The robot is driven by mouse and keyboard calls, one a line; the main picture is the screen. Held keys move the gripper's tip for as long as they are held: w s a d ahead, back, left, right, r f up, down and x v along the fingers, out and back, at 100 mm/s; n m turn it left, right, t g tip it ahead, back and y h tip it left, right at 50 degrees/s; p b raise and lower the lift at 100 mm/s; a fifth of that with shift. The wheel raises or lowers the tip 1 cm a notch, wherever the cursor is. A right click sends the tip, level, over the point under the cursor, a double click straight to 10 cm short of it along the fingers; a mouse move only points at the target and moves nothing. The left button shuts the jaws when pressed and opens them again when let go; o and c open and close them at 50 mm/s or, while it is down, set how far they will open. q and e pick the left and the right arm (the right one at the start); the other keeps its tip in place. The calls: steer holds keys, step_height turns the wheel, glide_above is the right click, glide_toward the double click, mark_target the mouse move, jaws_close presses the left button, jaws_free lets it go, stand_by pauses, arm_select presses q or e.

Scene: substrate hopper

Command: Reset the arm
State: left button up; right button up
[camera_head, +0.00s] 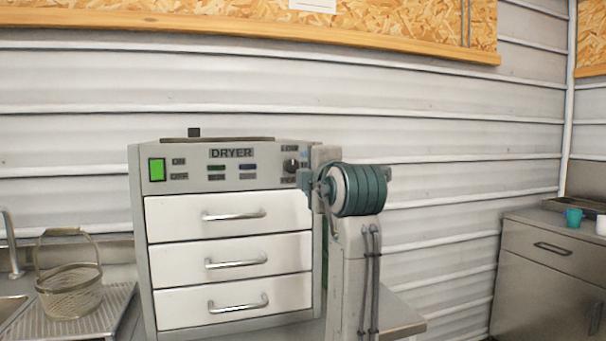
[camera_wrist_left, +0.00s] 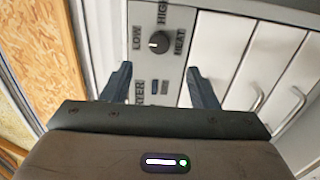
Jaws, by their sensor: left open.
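My left gripper (camera_wrist_left: 160,85) is open and empty in the left wrist view, its two dark fingers well apart. It faces the control panel of the dryer (camera_wrist_left: 212,50). The heat dial (camera_wrist_left: 159,42) shows beyond and between the fingertips, and I see no contact with it. In the head view, an arm of mine stands upright in front of the right side of the dryer (camera_head: 138,240); no gripper fingers can be made out there. The dial (camera_head: 291,166) is just left of that arm. My right gripper is not in view.
The dryer's green switch (camera_head: 157,169) is at the panel's left, and its three drawers are shut. A wire basket (camera_head: 70,295) stands on the drainboard at left. A metal cabinet (camera_head: 550,285) with a teal mug (camera_head: 573,217) is at far right.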

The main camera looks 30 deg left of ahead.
arm_select(q)
steer(key=shift+s+d, duration=0.3)
stand_by(0.4)
